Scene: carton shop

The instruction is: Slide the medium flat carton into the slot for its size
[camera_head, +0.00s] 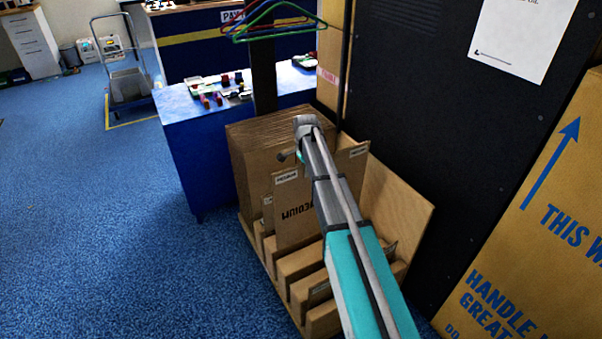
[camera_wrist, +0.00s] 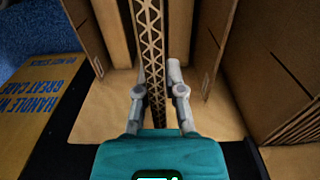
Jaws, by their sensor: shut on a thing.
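The medium flat carton (camera_head: 297,210) stands upright at the slotted wooden rack (camera_head: 303,262), with its printed size word upside down. In the wrist view its corrugated edge (camera_wrist: 150,40) runs between the fingers of my gripper (camera_wrist: 157,82), which is shut on it. In the head view my wrist hides most of the fingers, at the carton's upper edge. Its lower edge is close to the rack's dividers; I cannot tell whether it is inside a slot.
A blue table (camera_head: 180,120) with small items is behind left. A big printed carton (camera_head: 545,240) is at right. Blue floor at left is clear.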

